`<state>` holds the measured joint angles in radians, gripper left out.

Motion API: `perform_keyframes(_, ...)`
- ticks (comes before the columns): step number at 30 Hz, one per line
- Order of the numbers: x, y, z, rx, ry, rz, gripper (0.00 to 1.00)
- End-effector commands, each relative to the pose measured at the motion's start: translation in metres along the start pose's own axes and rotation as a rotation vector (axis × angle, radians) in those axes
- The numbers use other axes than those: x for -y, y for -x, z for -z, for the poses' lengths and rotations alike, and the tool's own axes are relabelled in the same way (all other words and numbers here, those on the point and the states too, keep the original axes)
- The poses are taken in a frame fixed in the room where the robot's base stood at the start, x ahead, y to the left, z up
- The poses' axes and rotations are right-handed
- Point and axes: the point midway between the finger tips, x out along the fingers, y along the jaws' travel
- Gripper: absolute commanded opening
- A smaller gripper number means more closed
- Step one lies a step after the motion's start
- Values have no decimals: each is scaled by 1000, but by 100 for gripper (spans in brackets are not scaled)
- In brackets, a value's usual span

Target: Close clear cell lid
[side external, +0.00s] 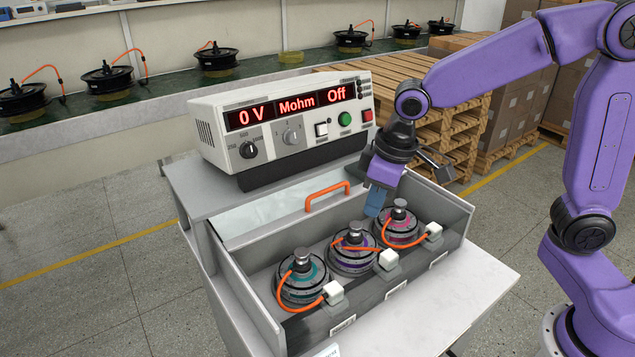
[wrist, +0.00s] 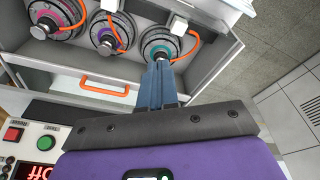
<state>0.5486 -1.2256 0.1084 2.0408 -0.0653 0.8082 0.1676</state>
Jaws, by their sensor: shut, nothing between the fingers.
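The clear lid (side external: 262,222) is a see-through panel with an orange handle (side external: 328,196). It stands open along the back of the grey cell, behind the motors. The handle also shows in the wrist view (wrist: 105,86), left of my fingers. My gripper (side external: 373,212) has blue fingers, shut and empty, pointing down over the cell. In the side view it is right of the handle, apart from it, near the middle and right motors. The wrist view shows the fingertips (wrist: 158,66) together. The open cell (side external: 455,232) holds three motors with teal (side external: 303,278), purple (side external: 352,250) and pink (side external: 399,223) markings.
A tester (side external: 285,118) reading "0 V", "Mohm", "Off" stands behind the cell on the grey bench. Orange cables run from the motors to white connectors (side external: 389,259) at the front. Pallets (side external: 440,120) stand behind. The front worktop (side external: 440,300) is mostly clear.

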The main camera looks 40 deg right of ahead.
Motion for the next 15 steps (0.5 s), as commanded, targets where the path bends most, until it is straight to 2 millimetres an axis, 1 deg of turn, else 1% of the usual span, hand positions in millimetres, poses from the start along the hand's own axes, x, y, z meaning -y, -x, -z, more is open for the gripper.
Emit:
perform_keyframes(1,-10,-5,18,-9,-46,-9,0)
perform_keyframes(5,-38,-17,58,-42,-161,-33,0)
perform_keyframes(6,-48,-21,70,-52,-198,-41,0)
perform_keyframes(8,-63,-27,86,-66,-249,-53,0)
perform_keyframes(9,-74,-31,96,-77,-286,-62,0)
perform_keyframes(11,-91,-37,110,-93,-337,-73,0)
perform_keyframes(12,-102,-41,118,-101,-370,-81,0)
perform_keyframes(15,-127,-50,134,-123,-440,-100,0)
